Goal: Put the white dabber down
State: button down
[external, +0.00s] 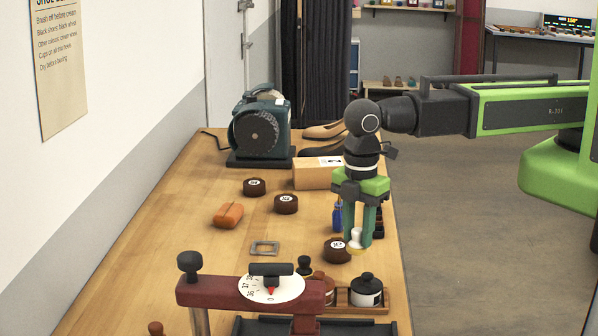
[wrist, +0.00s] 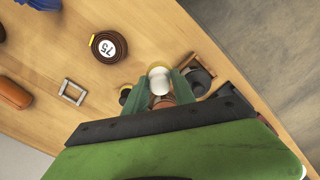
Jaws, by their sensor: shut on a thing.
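The white dabber (external: 355,237) is held between the green fingers of my gripper (external: 357,243) in the external view. It has a pale cream handle and a yellowish lower end. In the wrist view the white dabber (wrist: 159,80) shows between the two fingertips of my gripper (wrist: 160,84). My gripper is shut on it and points down over the right side of the workbench (external: 180,235). I cannot tell whether the dabber touches the bench.
A wooden tray (external: 345,300) with a black-lidded jar (external: 366,290) stands in front. A metal buckle (external: 265,248) and an orange-brown object (external: 228,215) lie left. A red measuring device (external: 220,290) fills the foreground.

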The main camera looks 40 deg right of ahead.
jog(key=w+r+m+p, duration=0.2)
jog(key=w+r+p, duration=0.15)
jog(key=w, duration=2.05)
jog(key=s+a+f+b, duration=0.1)
jog(key=a+f+b, duration=0.1)
jog(key=a, duration=0.1)
jog(key=s+a+f+b, duration=0.2)
jog(key=a, duration=0.2)
jog(key=s+a+f+b, duration=0.1)
jog(key=a+f+b, duration=0.2)
jog(key=shift+s+a, duration=0.15)
jog(key=shift+s, duration=0.2)
jog(key=shift+s+a, duration=0.15)
jog(key=shift+a, duration=0.1)
notch_tip(320, 180, down, 4)
jog(key=b, duration=0.4)
jog(key=shift+f, duration=0.15)
jog(key=shift+d+r, duration=0.1)
jog(key=shift+r, duration=0.15)
jog(key=shift+f, duration=0.15)
jog(key=c, duration=1)
grip_release()
jog(key=shift+c, duration=0.2)
